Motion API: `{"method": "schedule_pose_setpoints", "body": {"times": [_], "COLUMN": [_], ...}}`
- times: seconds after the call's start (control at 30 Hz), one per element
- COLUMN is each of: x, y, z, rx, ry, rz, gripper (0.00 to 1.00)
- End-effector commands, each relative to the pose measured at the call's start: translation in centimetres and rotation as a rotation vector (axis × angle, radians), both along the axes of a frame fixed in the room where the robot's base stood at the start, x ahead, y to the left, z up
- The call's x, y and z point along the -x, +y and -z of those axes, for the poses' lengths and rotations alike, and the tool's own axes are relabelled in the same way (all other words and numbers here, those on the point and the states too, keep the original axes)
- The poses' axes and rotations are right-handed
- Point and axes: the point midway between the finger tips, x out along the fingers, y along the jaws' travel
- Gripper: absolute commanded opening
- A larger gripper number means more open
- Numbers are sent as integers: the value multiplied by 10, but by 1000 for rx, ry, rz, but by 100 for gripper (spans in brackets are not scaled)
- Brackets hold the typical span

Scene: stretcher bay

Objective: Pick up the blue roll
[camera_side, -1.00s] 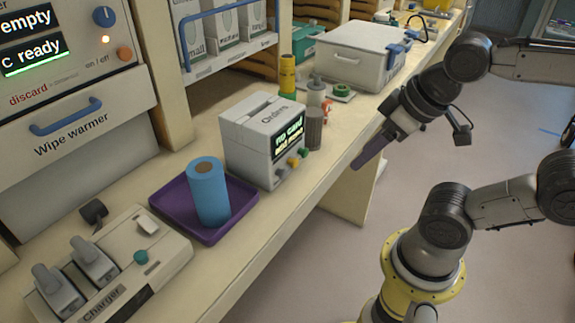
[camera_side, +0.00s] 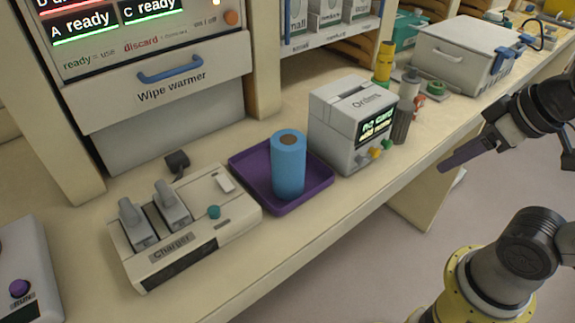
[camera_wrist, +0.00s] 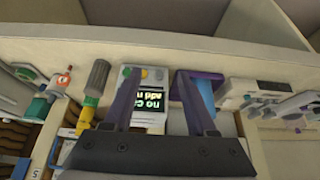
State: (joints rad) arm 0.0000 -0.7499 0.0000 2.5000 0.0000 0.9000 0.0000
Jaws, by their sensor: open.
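The blue roll (camera_side: 288,166) stands upright on the purple tray (camera_side: 250,176) near the front of the counter, its brown core facing up. In the wrist view the roll (camera_wrist: 193,98) and the tray (camera_wrist: 206,76) show beyond the right finger, which partly hides them. My gripper (camera_side: 445,166) is off the counter's front edge, to the right of the roll and well apart from it. In the wrist view my gripper (camera_wrist: 160,80) has its two purple fingers spread with nothing held between them.
The Orders box (camera_side: 345,135) stands just right of the tray, with bottles (camera_side: 403,118) beside it. The charger (camera_side: 180,225) is to the tray's left. The Wipe warmer (camera_side: 165,95) rises behind. A white lidded case (camera_side: 460,55) is farther right. Bare counter (camera_side: 300,225) lies in front of the tray.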

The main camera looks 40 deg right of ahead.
Motion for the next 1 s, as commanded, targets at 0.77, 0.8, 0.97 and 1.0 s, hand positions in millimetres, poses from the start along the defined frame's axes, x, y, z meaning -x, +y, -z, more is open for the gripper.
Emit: {"method": "schedule_pose_setpoints", "body": {"times": [0.77,0.8,0.97,1.0], "x": [0,0,1,3], "y": [0,0,0,0], "z": [0,0,0,1], "rx": [0,0,15,26], "ry": [0,0,5,15], "rz": [0,0,-27,-52], "gripper": [100,100,100,100]}}
